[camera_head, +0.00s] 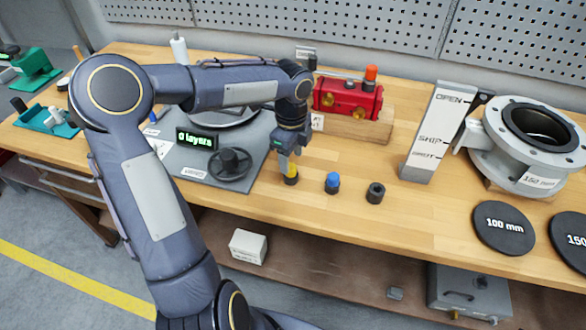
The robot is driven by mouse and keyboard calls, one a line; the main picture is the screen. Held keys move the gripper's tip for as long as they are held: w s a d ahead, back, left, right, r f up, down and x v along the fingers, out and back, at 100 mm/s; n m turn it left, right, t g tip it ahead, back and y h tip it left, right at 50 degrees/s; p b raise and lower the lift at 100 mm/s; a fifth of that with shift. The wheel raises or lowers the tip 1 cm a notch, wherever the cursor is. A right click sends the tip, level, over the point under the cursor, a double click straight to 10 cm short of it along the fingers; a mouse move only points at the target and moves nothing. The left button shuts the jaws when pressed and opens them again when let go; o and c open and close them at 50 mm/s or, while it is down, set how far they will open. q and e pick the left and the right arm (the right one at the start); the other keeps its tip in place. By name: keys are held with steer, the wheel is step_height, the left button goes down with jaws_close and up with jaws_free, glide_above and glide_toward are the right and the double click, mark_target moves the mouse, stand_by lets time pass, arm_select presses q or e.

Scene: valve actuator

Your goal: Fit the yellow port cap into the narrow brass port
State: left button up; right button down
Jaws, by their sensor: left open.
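The yellow port cap (291,171) stands in a small dark holder near the front edge of the bench. My left gripper (287,166) points down right at the cap, with its jaws open; its fingers partly hide the cap. The red valve actuator (341,99) lies on a wooden block behind and to the right of this gripper. My right gripper is not in view.
A blue cap (333,180) in a dark holder and an empty-looking black holder (375,192) stand to the right. A grey gauge board (438,132) and a large flange valve (525,145) are farther right. A handwheel (230,162) is at left. Bench between holders and actuator is clear.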

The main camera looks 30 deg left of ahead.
mark_target(291, 171)
arm_select(q)
step_height(291, 171, down, 3)
steer(key=shift+s+a+f, duration=0.1)
steer(key=shift+c, duration=0.3)
steer(key=c, duration=1)
